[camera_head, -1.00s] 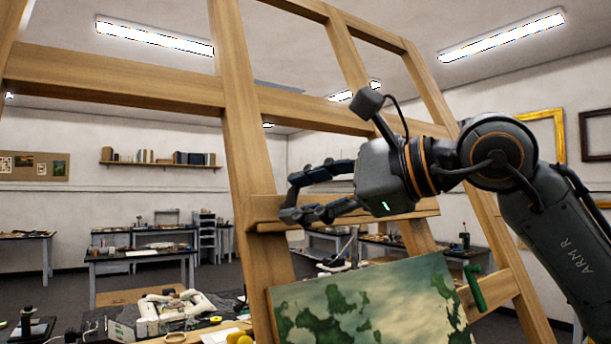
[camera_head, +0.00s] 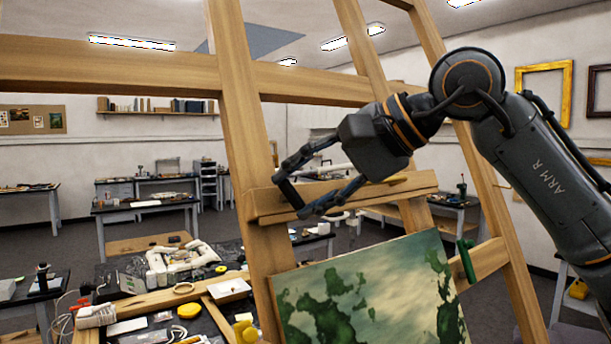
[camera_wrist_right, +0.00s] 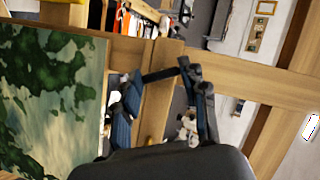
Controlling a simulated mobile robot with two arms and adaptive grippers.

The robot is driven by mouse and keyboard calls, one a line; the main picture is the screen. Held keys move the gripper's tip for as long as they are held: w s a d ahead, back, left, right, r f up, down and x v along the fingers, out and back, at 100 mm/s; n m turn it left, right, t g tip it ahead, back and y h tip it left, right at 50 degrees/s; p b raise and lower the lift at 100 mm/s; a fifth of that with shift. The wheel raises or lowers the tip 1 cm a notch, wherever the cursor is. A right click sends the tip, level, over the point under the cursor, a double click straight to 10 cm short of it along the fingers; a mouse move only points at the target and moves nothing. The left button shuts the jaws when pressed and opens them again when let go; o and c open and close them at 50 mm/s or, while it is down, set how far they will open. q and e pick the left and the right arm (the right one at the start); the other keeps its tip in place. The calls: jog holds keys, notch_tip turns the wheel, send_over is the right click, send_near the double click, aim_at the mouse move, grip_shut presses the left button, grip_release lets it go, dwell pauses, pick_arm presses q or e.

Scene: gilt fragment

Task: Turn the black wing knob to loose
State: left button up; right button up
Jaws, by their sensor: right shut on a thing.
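The black wing knob (camera_head: 290,194) shows as a short dark bar in front of the wooden easel's upright, near its ledge (camera_head: 268,203). My right gripper (camera_head: 292,190) reaches in from the right, its two fingers spread at either end of the bar and shut on it. In the right wrist view, the dark bar of the knob (camera_wrist_right: 161,74) spans between the fingertips of my right gripper (camera_wrist_right: 164,77). The fingers partly hide the knob's ends and mount. My left gripper is not in view.
A green and cream painting (camera_head: 370,295) leans on the easel below the gripper. A green handle (camera_head: 466,258) sits by its right edge. A cluttered workbench (camera_head: 125,318) stands at lower left. Easel beams (camera_head: 130,75) cross above and behind.

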jog(key=n+h, duration=0.1)
jog(key=n, duration=0.1)
jog(key=n+h, duration=0.1)
jog(key=n, duration=0.2)
jog(key=shift+a+r+h, duration=0.1)
jog(key=shift+a+h, duration=0.05)
jog(key=shift+h, duration=0.25)
jog(key=n+t+h, duration=0.1)
jog(key=n+h, duration=0.1)
jog(key=n, duration=0.3)
jog(key=shift+s+a, duration=0.1)
jog(key=shift+a, duration=0.05)
dwell(0.4)
jog(key=o, duration=1.1)
jog(key=shift+o, duration=0.2)
jog(key=shift+r, duration=0.1)
jog(key=v, duration=1.1)
jog(key=shift+s+r, duration=0.25)
jog(key=shift+r, duration=0.1)
